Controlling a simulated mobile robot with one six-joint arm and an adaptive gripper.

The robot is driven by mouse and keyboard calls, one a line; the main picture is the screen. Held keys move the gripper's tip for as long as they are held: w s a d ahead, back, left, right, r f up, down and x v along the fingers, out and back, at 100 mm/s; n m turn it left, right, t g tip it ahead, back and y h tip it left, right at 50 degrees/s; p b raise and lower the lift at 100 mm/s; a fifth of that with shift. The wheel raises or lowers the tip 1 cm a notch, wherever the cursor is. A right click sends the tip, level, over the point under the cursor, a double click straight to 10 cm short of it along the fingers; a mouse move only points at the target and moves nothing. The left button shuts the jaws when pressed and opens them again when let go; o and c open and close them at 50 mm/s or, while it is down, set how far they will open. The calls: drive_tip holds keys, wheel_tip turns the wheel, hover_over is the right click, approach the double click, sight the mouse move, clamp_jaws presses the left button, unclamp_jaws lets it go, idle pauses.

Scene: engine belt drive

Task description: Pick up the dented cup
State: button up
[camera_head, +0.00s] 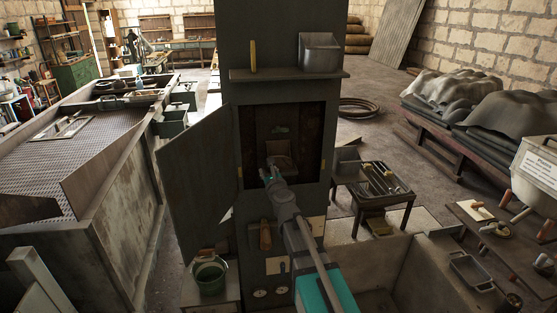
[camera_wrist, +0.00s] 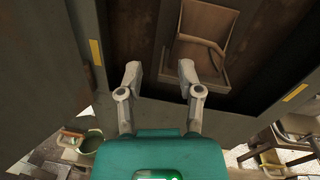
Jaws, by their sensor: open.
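My gripper (camera_head: 271,172) reaches into the open front of a tall dark cabinet (camera_head: 232,125). In the wrist view my gripper (camera_wrist: 160,72) has its two fingers apart with nothing between them. Beyond the fingers, inside the cabinet, is a brown open-fronted box or seat-like holder (camera_wrist: 198,50) with a curved strip across it. It shows dimly in the head view, partly hidden by my gripper. I cannot make out a cup in it, and I cannot identify the dented cup anywhere in these frames.
The cabinet door (camera_head: 190,185) stands open at the left. A shelf (camera_head: 290,75) above the opening bears a grey metal bin (camera_head: 320,53). A green bucket (camera_head: 210,275) stands lower left. A small tool table (camera_head: 372,194) stands to the right.

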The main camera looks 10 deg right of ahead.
sight(281, 150)
drive_tip(key=d+m+h, duration=0.1)
drive_tip(key=m, duration=0.2)
drive_tip(key=shift+w+d+r+m+h, duration=0.1)
drive_tip(key=shift+w+d+m+h, duration=0.2)
drive_tip(key=shift+w+d+h, duration=0.1)
drive_tip(key=shift+w, duration=0.15)
drive_tip(key=shift+w, duration=4.15)
drive_tip(key=shift+w, duration=0.1)
drive_tip(key=shift+w, duration=2.55)
clamp_jaws()
